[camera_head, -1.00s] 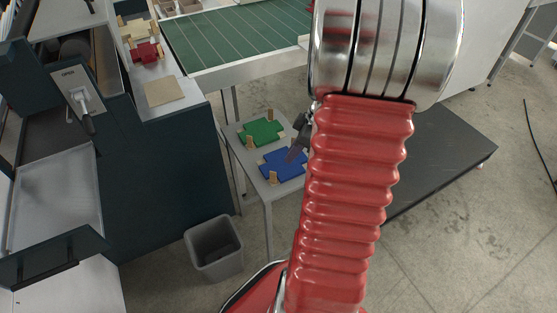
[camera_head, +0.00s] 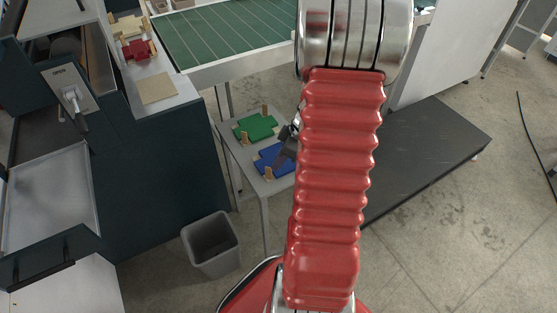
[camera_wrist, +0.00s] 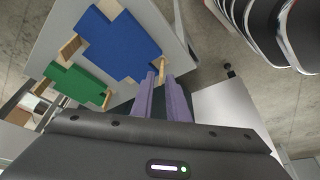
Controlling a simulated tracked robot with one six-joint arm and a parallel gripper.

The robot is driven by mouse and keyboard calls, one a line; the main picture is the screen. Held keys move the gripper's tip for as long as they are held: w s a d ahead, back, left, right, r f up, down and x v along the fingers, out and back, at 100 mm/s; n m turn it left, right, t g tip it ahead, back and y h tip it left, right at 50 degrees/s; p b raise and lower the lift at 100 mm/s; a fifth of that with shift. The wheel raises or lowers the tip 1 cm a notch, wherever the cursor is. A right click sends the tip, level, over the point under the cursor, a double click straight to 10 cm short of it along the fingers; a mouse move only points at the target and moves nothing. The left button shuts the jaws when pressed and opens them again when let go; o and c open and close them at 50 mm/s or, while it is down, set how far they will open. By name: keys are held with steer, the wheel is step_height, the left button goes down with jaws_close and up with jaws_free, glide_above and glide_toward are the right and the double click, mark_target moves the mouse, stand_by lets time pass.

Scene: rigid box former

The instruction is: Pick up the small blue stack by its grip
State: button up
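The blue stack (camera_head: 268,158) is a flat cross-shaped pile on a small grey side table (camera_head: 236,148), with upright wooden tabs at its edges. The blue stack (camera_wrist: 120,45) fills the upper left of the wrist view. One wooden grip tab (camera_wrist: 162,66) stands at its edge, just beyond my fingertips and in line with the gap between them. My gripper (camera_wrist: 163,80) is open, with two purple fingers apart and nothing seen between them.
A green stack (camera_head: 256,127) with wooden tabs lies beside the blue one. A conveyor (camera_head: 235,35) is behind, a dark machine cabinet (camera_head: 150,150) at left. A grey bin (camera_head: 211,245) stands on the floor, and a low dark platform (camera_head: 425,160) is at right.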

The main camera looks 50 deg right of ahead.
steer(key=shift+w+a+f, duration=0.1)
steer(key=shift+w+f, duration=0.1)
steer(key=shift+f, duration=0.4)
steer(key=shift+a+x, duration=0.2)
steer(key=shift+x, duration=2.45)
steer(key=shift+r, duration=0.1)
steer(key=shift+c, duration=0.3)
jaws_close()
steer(key=shift+r, duration=5.05)
